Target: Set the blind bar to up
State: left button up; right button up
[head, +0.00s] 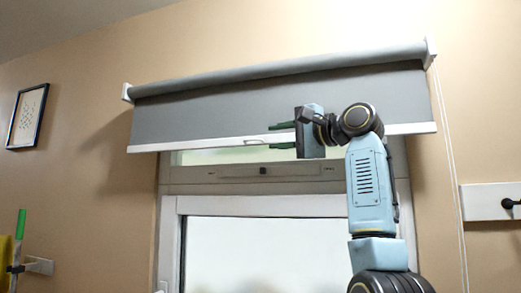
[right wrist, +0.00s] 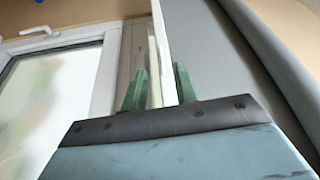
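The grey roller blind (head: 200,115) hangs as a short panel over the top of the window. Its white bottom bar (head: 195,144) crosses above the window and has a small handle (head: 254,141). My right gripper (head: 274,136) is at the bar, just right of the handle. Its green fingers are apart, one above the bar and one below. In the right wrist view, the bar (right wrist: 165,50) runs between the open fingers (right wrist: 159,80), close to the right one; I cannot tell whether they touch. My left gripper is not in view.
The white-framed window (head: 265,207) is below the blind, with a latch (head: 263,171) on its upper frame. Cords (head: 449,150) hang at the right beside a white hook rail (head: 490,201). A framed picture (head: 27,116) hangs on the left wall.

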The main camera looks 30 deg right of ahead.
jog(key=b+v, duration=0.1)
jog(key=v, duration=0.3)
dwell(0.4)
